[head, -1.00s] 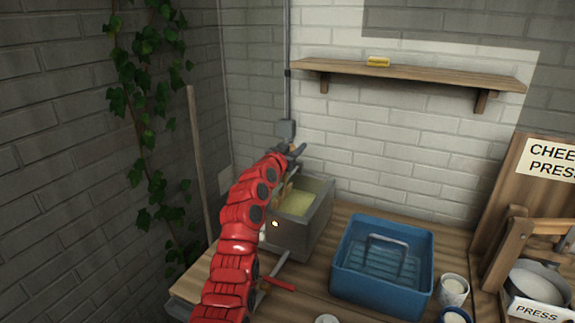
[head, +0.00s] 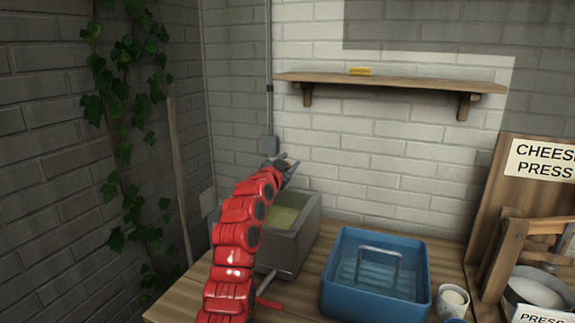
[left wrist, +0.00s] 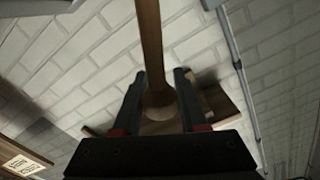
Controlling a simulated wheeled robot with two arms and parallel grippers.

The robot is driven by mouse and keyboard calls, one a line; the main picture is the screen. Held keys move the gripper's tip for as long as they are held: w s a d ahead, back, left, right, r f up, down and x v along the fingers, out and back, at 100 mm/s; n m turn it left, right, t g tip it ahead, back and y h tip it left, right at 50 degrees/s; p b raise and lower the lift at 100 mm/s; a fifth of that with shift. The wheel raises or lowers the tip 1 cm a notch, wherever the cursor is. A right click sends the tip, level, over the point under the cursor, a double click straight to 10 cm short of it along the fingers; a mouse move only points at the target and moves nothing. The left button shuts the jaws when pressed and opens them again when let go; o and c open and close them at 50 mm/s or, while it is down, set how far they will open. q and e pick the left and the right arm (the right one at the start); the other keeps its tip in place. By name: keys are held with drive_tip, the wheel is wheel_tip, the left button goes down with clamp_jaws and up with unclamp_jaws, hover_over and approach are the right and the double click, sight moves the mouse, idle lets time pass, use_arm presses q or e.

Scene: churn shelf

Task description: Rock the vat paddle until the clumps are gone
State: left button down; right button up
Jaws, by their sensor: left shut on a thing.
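The vat (head: 297,247) is a grey open box on the wooden bench, with a yellowish mass (head: 284,219) inside. Clumps are too small to tell. My left gripper (head: 288,165) is above the vat's back left part. In the left wrist view its fingers (left wrist: 160,100) are shut around a round wooden handle (left wrist: 150,45), likely the vat paddle's. The paddle's lower end is hidden behind my red left arm in the head view. My right gripper is not in view.
A blue tub (head: 373,296) with a metal handle stands right of the vat. A white cup (head: 453,300) and the cheese press (head: 509,245) are further right. A pole (head: 179,180) leans at left.

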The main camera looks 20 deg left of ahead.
use_arm(q)
drive_tip(key=shift+r, duration=0.1)
drive_tip(key=shift+c, duration=2.2)
unclamp_jaws()
drive_tip(key=shift+d, duration=0.1)
drive_tip(key=s+d+b, duration=0.1)
drive_tip(key=s, duration=1.6)
drive_tip(key=shift+s+b, duration=0.2)
drive_tip(key=shift+b, duration=0.2)
